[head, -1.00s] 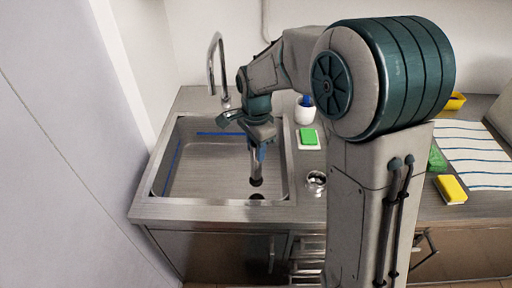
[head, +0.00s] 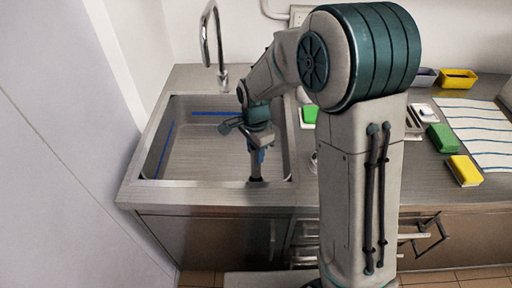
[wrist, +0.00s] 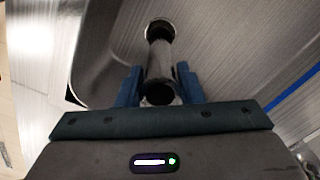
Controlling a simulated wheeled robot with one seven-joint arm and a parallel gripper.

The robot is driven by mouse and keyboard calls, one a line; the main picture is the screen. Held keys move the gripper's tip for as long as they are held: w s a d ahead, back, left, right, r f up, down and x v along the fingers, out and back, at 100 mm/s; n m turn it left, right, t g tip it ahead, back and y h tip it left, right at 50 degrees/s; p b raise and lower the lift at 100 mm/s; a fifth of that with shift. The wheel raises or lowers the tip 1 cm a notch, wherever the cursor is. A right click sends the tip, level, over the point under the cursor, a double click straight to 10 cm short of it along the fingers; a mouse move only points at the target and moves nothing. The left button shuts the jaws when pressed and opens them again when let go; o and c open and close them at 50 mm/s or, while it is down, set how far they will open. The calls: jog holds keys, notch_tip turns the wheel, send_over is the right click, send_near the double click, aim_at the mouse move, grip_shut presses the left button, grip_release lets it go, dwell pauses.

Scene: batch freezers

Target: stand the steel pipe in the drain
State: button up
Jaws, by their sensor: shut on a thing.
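The steel pipe (head: 255,168) is a short grey tube held upright over the front right part of the sink (head: 190,172). My gripper (head: 257,153) is shut on its upper part. In the wrist view, the blue fingers of my gripper (wrist: 158,82) sit on both sides of the pipe (wrist: 159,62), whose open near end looks dark. The drain (wrist: 159,27) is a round dark hole with a bright rim. The pipe's far end lines up with the drain and overlaps it in view. I cannot tell how far inside it is.
The tap (head: 213,45) rises behind the sink. A blue strip (head: 215,114) lies along the back of the basin. To the right are a green sponge (head: 443,138), a yellow sponge (head: 465,170), a striped cloth (head: 480,125) and a yellow bin (head: 458,78). My arm hides part of the counter.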

jog(key=shift+f, duration=0.7)
jog(key=shift+f+b, duration=0.65)
jog(key=shift+b, duration=0.25)
dwell(0.8)
jog(key=o, duration=0.6)
jog(key=shift+r+p, duration=3.8)
jog(key=shift+r, duration=1.7)
